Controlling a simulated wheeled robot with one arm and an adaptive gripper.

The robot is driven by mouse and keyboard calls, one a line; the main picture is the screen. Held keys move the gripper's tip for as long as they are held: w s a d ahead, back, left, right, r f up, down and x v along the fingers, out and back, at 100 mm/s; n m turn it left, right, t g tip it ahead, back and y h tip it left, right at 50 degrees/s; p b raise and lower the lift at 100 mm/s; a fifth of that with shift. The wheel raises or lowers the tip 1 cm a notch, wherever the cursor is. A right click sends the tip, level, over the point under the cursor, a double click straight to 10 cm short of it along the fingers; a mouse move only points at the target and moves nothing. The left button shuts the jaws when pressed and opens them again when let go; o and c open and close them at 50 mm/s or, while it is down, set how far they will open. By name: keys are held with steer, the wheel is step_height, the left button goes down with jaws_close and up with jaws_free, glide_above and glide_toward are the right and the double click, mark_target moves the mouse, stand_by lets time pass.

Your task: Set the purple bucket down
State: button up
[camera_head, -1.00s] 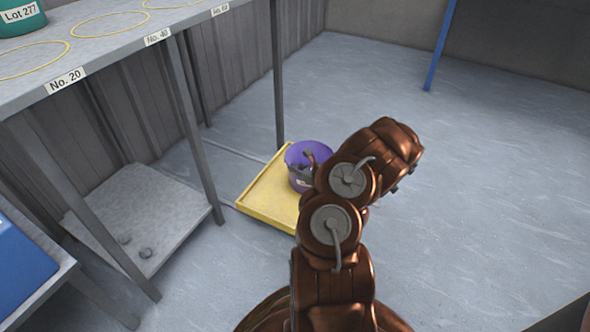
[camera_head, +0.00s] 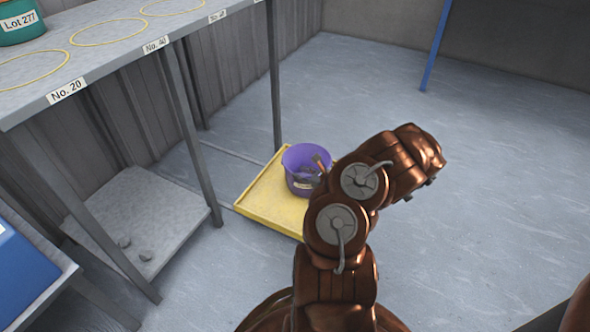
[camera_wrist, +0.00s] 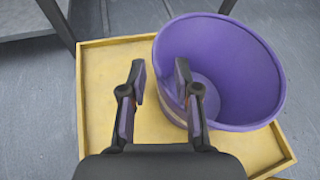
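The purple bucket (camera_head: 299,155) stands upright on a low yellow tray (camera_head: 262,207) on the floor, near its far right part in the head view. In the wrist view the bucket (camera_wrist: 245,60) fills the right, its round mouth facing the camera and its inside showing no contents. My gripper (camera_wrist: 159,80) is open, its two fingers apart. The bucket's left wall shows between the fingers, and the right finger overlaps the bucket. I cannot tell whether either finger touches it. In the head view my gripper is partly hidden behind my arm. The yellow tray (camera_wrist: 105,120) shows left of the fingers.
A grey table (camera_head: 110,55) with yellow rings and number labels stands at the left, bearing a teal bucket (camera_head: 20,30). A low grey shelf (camera_head: 150,205) is under it. A blue object (camera_head: 20,270) is at the lower left. The floor right of the tray is open.

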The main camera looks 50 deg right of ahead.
steer(key=p+v, duration=0.2)
steer(key=v, duration=0.4)
steer(key=w+a+r+n+y, duration=0.4)
steer(key=w+a+r+n, duration=0.1)
steer(key=a+r, duration=0.25)
steer(key=w+a+r+n+y, duration=0.35)
steer(key=w+a+r, duration=0.2)
steer(key=a, duration=0.35)
steer(key=s+a+r+n+g+y, duration=0.2)
steer(key=a+r+n+g, duration=0.3)
steer(key=a, duration=0.6)
steer(key=s+a+r+n+g+y, duration=0.3)
steer(key=a+r+n, duration=0.3)
steer(key=a, duration=0.5)
steer(key=s+a+r+n+g+h, duration=0.1)
steer(key=s+a+n+g+h, duration=0.2)
steer(key=s+a+n+g, duration=0.8)
steer(key=s+d+n+t+h, duration=0.1)
steer(key=s+d+h, duration=0.3)
steer(key=s, duration=0.5)
steer(key=s+d+r+n+t+h, duration=0.1)
steer(key=s+d+n+h, duration=0.2)
steer(key=s, duration=0.6)
steer(key=shift+s+d+h, duration=0.4)
steer(key=shift+d+h, duration=0.2)
steer(key=shift+h, duration=0.55)
